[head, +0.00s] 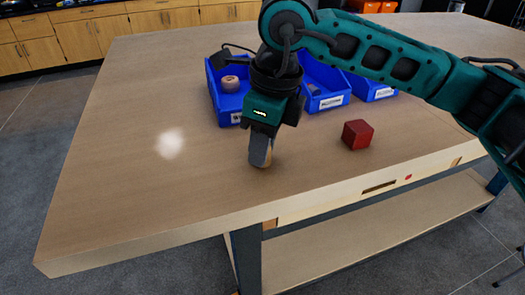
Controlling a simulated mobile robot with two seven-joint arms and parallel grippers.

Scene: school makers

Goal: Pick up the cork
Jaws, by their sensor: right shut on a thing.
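My right gripper (262,150) points down over the front part of the wooden table (140,190). It is shut on a small tan thing, the cork (268,157), of which only a sliver shows beside the finger. The rest of the cork is hidden behind the finger. I cannot tell whether the cork touches the table or hangs just above it. My left gripper is not in view.
Blue bins (228,104) stand behind my right gripper, one holding a round tan thing (230,83). A red cube (357,134) sits to the right of the gripper. The left part of the tabletop is clear. Wooden cabinets (75,40) stand at the back.

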